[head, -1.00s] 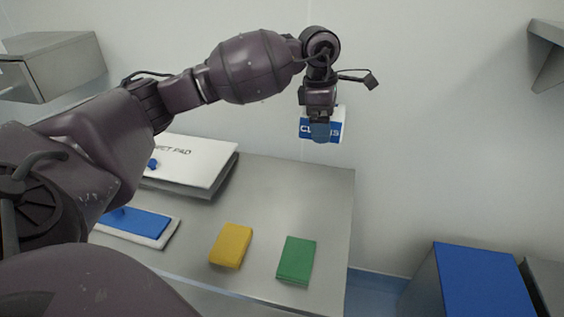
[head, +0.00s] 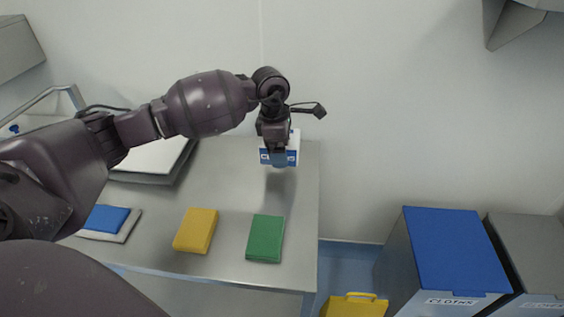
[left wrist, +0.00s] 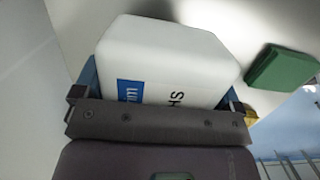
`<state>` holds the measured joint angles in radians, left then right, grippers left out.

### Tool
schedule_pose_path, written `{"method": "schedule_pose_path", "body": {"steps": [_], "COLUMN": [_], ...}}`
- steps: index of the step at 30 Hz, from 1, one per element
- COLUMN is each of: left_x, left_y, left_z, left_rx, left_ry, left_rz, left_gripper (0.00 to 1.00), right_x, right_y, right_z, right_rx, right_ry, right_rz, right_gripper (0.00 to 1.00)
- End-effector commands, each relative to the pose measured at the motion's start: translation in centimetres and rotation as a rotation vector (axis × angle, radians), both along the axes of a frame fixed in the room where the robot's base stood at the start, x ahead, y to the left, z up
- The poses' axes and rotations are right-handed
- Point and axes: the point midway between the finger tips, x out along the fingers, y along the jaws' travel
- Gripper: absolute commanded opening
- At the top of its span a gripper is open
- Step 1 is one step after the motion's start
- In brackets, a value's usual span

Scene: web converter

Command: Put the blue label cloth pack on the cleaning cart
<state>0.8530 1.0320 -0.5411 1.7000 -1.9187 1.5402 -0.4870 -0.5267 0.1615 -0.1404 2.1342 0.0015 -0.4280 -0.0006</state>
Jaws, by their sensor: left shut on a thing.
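The cloth pack (head: 293,148) is white with a blue label band. My left gripper (head: 278,158) is shut on it and holds it above the far right part of the steel table. In the left wrist view the white pack (left wrist: 175,60) fills the space between the fingers, with part of the blue label and dark lettering showing. My right gripper is not in view. I cannot make out the cleaning cart for certain in these frames.
On the steel table (head: 225,260) lie a yellow cloth (head: 196,230), a green cloth (head: 265,238) and a blue pad (head: 106,218). A blue-lidded bin (head: 455,250) and a grey bin (head: 535,250) stand right. A yellow object (head: 355,305) is at the bottom edge.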

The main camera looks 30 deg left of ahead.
Motion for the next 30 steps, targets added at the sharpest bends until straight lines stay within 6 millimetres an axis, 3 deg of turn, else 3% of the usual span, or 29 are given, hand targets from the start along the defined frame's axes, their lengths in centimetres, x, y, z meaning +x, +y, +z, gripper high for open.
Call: {"method": "schedule_pose_path", "body": {"steps": [9,22,23,24,30], "left_x": [-0.1,0.0,-0.1,-0.1,-0.1], "left_y": [0.0,0.0,0.0,0.0,0.0], "left_z": [-4.9,-5.3,-5.3,-5.3,-5.2], "left_rx": [-0.001,0.001,0.001,0.001,0.0], "left_ry": [0.006,0.004,0.004,0.004,0.003], "left_rz": [0.0,0.0,0.0,0.0,0.0], "left_gripper": [0.58,0.58,0.95,1.0,1.0], "right_x": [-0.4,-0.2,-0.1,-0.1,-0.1], "right_y": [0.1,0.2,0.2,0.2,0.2], "right_z": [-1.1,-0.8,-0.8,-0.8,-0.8], "right_rx": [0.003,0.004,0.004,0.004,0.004], "right_ry": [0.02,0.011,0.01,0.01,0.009], "right_rz": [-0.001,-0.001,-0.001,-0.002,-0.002], "right_gripper": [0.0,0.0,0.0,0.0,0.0]}}
